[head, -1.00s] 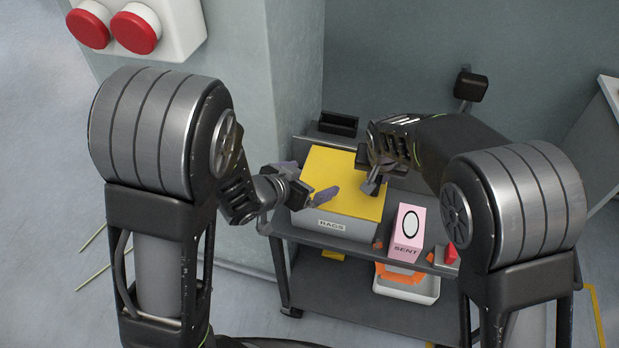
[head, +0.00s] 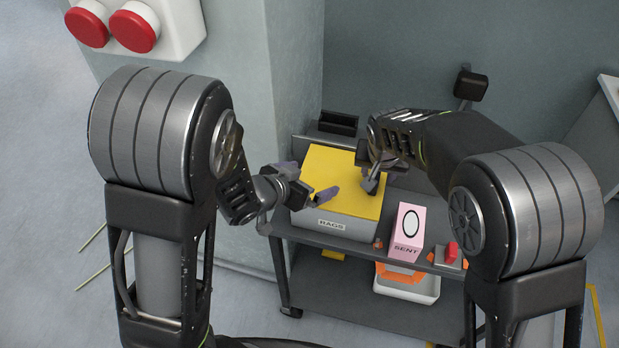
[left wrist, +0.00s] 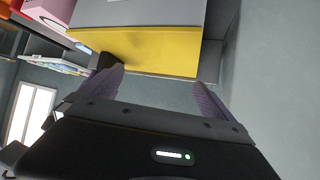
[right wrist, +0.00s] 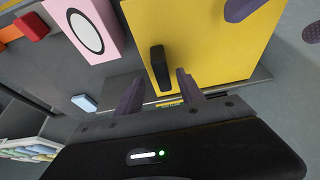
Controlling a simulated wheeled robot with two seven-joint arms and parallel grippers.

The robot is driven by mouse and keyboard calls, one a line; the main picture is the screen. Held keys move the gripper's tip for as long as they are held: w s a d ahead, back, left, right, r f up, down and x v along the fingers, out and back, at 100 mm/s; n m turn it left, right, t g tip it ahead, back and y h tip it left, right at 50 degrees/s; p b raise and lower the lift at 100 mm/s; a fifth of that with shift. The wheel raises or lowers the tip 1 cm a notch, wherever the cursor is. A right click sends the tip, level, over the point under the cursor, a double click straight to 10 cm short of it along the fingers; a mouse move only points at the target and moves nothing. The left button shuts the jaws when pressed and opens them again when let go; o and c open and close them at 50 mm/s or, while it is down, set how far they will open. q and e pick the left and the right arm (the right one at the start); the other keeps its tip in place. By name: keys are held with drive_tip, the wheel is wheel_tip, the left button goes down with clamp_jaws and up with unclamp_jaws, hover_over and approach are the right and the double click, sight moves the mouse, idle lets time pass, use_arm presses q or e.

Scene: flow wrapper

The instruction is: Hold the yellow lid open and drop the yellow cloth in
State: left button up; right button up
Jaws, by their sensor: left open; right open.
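The yellow lid (head: 335,170) lies closed on a grey box marked RAGS (head: 335,222) on the cart. My left gripper (head: 306,183) is open and empty at the lid's left side; its spread fingers also show in the left wrist view (left wrist: 158,78). My right gripper (head: 370,174) is open at the lid's right edge. In the right wrist view a black handle (right wrist: 160,66) on the lid stands near the gap between its fingers, not gripped. A small yellow thing (head: 333,255) shows below the cart's top; I cannot tell whether it is the yellow cloth.
A pink SENT box (head: 407,232) stands right of the RAGS box, with a red item (head: 451,252) beside it. An open black container (head: 338,124) sits behind. A white bin with orange contents (head: 405,285) is on the lower shelf. A wall pillar rises close on the left.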

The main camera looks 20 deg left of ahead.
use_arm(q)
drive_tip(key=shift+f+b, duration=0.6)
drive_tip(key=shift+f, duration=0.1)
use_arm(e)
drive_tip(key=v, duration=0.6)
drive_tip(key=shift+r, duration=0.2)
drive_tip(key=shift+s, duration=0.15)
